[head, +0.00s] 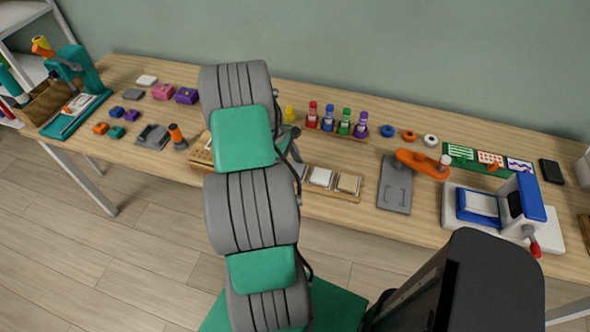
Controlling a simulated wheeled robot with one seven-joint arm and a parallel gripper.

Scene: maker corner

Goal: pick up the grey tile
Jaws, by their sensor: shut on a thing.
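A wooden tray (335,193) stands near the front edge of the table, just right of my arm. It holds a white tile (321,177) and a beige tile (348,183). The grey tile (300,171) shows only as a small grey piece at the tray's left end, beside my arm. My gripper (292,152) is at this left end and shut on the grey tile. My arm hides most of the gripper and tile, so the fingertips and any gap under the tile cannot be made out.
A row of small coloured bottles (336,120) stands behind the tray. A grey plate with an orange lever (396,183) is to the right, then a blue and white press (505,213). A wooden block with holes (201,153) is left of my arm. Several small blocks lie further left.

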